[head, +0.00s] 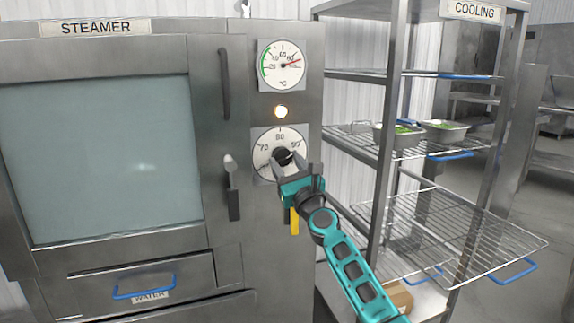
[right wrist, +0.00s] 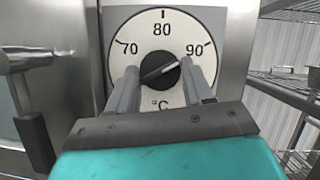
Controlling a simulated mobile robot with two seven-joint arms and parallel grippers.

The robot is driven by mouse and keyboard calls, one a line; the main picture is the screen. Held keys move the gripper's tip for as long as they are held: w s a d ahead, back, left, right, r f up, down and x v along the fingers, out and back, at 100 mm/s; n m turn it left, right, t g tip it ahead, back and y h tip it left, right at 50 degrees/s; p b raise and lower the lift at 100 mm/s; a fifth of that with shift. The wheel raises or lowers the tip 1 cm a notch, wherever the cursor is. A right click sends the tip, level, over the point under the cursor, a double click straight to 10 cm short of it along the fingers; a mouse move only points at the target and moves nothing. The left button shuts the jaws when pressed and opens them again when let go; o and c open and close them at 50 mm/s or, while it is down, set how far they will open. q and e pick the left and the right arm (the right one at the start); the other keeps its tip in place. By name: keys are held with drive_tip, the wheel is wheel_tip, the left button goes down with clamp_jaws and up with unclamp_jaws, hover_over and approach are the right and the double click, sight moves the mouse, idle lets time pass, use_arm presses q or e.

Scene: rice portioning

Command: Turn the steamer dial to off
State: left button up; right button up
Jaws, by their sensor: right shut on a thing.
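The steamer (head: 110,250) stands at the left with its glass door shut. Its lower dial (head: 265,146) has a white face marked 70, 80 and 90 and a black knob (right wrist: 160,71) in the middle. The knob's pointer slants up to the right, toward 90. My right gripper (head: 284,163) is at the dial, its two grey fingers on either side of the knob and shut on it; the right wrist view shows them too (right wrist: 162,88). No off mark shows on the visible part of the dial. My left gripper is not in view.
The door handle (head: 232,180) is left of the dial. The cooling rack (head: 385,140) with metal pans (head: 445,131) stands at the right.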

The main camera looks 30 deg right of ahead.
drive_tip(key=shift+c, duration=0.5)
